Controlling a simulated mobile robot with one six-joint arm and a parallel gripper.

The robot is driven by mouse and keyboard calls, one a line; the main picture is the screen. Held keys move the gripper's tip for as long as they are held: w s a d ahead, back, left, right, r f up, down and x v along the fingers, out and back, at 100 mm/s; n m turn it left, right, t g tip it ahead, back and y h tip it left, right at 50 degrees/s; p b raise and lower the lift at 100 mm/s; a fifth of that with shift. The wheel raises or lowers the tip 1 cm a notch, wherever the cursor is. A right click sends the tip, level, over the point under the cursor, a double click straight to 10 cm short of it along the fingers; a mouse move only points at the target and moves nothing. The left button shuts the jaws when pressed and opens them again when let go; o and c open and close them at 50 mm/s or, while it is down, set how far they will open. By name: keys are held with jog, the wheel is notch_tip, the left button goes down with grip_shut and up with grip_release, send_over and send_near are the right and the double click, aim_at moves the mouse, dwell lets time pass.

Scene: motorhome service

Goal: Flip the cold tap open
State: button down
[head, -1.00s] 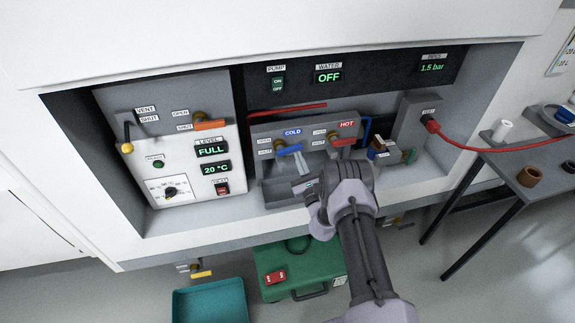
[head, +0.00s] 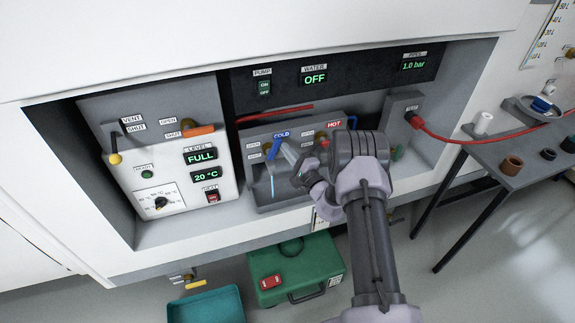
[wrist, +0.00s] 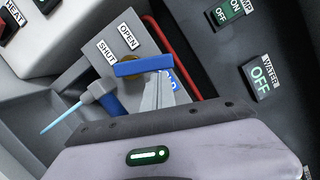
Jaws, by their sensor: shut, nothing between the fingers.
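The cold tap's blue lever (head: 274,147) sits under the COLD label on the grey tap panel (head: 295,131). It slants steeply downward in the head view. The lever also shows in the wrist view (wrist: 143,68), across a brass pivot beside the OPEN and SHUT labels. A thin light-blue stream (wrist: 62,118) comes from the tap's spout (wrist: 104,98). My gripper (head: 288,151) is shut and empty, its tips right beside the lever's right end in the wrist view (wrist: 160,78). I cannot tell whether they touch it.
The hot tap's red lever (head: 322,143) is close right, partly behind my arm. The WATER display (head: 314,78) reads OFF; the pipes display (head: 414,65) reads 1.0 bar. A red hose (head: 450,139) runs right to a table (head: 485,157). A green case (head: 320,262) stands below.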

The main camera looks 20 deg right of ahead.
jog(key=a+n, duration=0.1)
jog(key=r+n+g, duration=0.1)
jog(key=n, duration=0.1)
jog(key=shift+a+r+b, duration=0.2)
jog(key=shift+a+b, duration=0.15)
jog(key=shift+b, duration=0.05)
jog(key=shift+a+r, duration=0.1)
dwell(0.4)
jog(key=s+d, duration=0.6)
jog(key=s, duration=0.3)
jog(key=shift+s+d, duration=0.25)
jog(key=shift+s, duration=0.1)
